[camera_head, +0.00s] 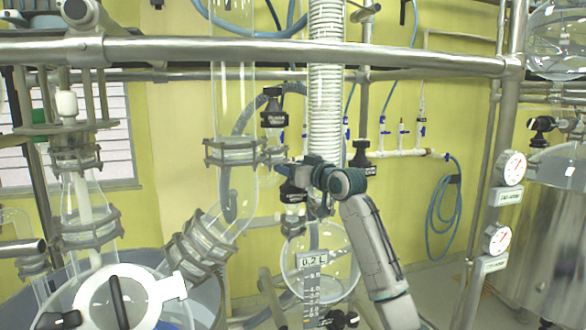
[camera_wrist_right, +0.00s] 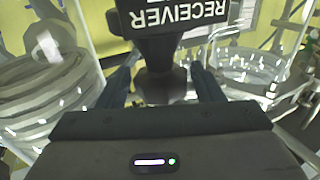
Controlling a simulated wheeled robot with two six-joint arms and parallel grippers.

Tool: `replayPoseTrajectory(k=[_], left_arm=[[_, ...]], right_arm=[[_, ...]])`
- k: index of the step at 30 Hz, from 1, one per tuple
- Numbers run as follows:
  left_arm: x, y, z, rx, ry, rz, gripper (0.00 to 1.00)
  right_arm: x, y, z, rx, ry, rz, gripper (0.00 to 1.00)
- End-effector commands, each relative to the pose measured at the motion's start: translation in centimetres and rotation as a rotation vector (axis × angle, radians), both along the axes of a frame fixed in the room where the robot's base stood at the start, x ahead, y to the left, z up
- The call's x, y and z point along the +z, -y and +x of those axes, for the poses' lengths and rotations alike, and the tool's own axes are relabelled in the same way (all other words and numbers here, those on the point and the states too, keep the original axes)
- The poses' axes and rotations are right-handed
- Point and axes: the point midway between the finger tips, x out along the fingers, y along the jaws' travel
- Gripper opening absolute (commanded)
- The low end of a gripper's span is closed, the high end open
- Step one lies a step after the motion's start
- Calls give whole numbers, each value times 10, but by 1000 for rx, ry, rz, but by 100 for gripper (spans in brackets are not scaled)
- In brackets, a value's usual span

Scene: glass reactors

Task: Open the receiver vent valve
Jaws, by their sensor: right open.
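A black valve with a label reading RECEIVER (camera_wrist_right: 180,14), upside down, fills the top middle of the right wrist view. Its dark stem or knob (camera_wrist_right: 160,82) sits between the two fingers. My right gripper (camera_wrist_right: 163,72) is open, with one finger on each side of it; I cannot tell whether either touches. In the head view my right gripper (camera_head: 298,174) is beside the white coiled column, at a black valve (camera_head: 291,194) above the round receiver flask (camera_head: 320,262). The gripper partly hides that valve. My left gripper is not in view.
A steel rail (camera_head: 420,55) crosses above the gripper. The white coiled column (camera_head: 327,110) stands close by. Other black valves (camera_head: 273,113) (camera_head: 362,155) are near. Glass pipework (camera_head: 220,225) is on the left, and gauges (camera_head: 511,168) are on the right.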

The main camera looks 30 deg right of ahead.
Motion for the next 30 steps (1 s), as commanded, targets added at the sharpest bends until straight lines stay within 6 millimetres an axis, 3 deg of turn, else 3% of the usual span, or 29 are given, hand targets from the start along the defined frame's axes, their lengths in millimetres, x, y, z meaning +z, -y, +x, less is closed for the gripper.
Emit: replayPoseTrajectory(k=[30], left_arm=[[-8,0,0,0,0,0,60]], right_arm=[[-1,-2,1,-695,0,3,60]])
